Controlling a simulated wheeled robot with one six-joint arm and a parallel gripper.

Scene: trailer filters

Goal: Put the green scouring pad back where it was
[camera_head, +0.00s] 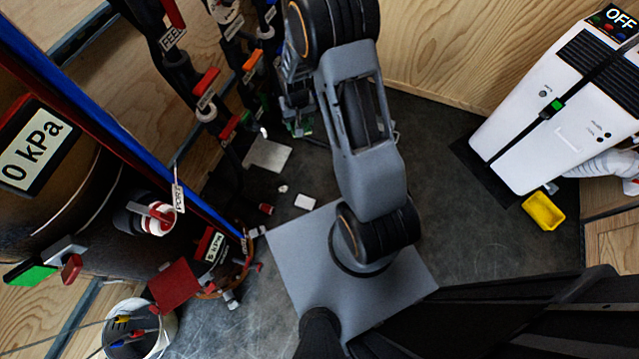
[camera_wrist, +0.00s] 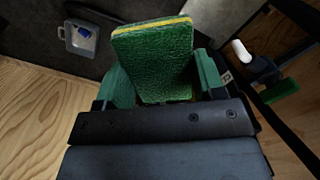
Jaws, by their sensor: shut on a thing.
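The green scouring pad (camera_wrist: 153,62), with a yellow layer along its far edge, is in the wrist view. My gripper (camera_wrist: 160,78) is shut on it, with one green finger at each side. The pad stands out ahead of the fingers and looks clear of any surface. In the head view my gripper (camera_head: 299,122) hangs at the end of my arm, left of the arm links; the pad cannot be made out clearly there.
Labelled pipes with coloured valve handles (camera_head: 207,82) stand close left of my gripper. A pale plate (camera_head: 267,153) lies below it. A tank gauge (camera_head: 36,150) and bucket (camera_head: 160,336) are at left. A white unit (camera_head: 560,120) and yellow tray (camera_head: 543,211) are at right, beyond open floor.

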